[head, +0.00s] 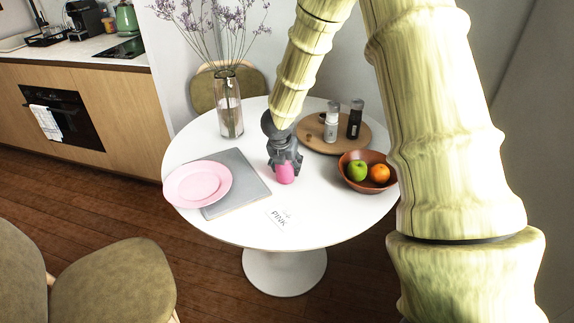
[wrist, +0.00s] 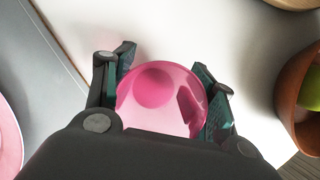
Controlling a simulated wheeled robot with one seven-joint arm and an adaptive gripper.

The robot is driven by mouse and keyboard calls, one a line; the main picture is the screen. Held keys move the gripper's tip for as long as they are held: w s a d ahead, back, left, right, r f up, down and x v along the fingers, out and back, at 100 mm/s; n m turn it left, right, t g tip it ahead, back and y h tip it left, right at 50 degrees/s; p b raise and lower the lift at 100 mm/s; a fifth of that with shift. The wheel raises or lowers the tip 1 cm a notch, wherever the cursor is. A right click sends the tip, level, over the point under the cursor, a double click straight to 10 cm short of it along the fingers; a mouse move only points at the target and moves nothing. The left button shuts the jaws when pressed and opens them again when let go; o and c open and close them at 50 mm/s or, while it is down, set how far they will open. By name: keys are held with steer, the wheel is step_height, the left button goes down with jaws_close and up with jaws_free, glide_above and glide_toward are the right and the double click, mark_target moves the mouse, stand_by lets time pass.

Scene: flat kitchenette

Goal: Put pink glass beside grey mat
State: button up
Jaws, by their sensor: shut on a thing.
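The pink glass (head: 285,174) is on or just above the white round table, right of the grey mat; I cannot tell whether it touches the tabletop. In the wrist view the pink glass (wrist: 160,97) is seen from above, between the two fingers. My gripper (head: 284,166) is shut on it, and the gripper also shows in the wrist view (wrist: 162,95). The grey mat (head: 225,205) lies on the table, with a pink plate (head: 198,185) on its left part. A strip of white table separates the mat (wrist: 45,85) from the glass.
A brown bowl (head: 352,181) with a green apple and an orange stands right of the glass. A round wooden tray (head: 318,146) with two bottles is behind. A vase (head: 229,105) stands at the back left. A card reading "PINK" (head: 279,218) lies in front.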

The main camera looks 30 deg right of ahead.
steer(key=shift+r, duration=0.1)
steer(key=o, duration=1.2)
steer(key=v, duration=1.2)
steer(key=shift+p, duration=0.35)
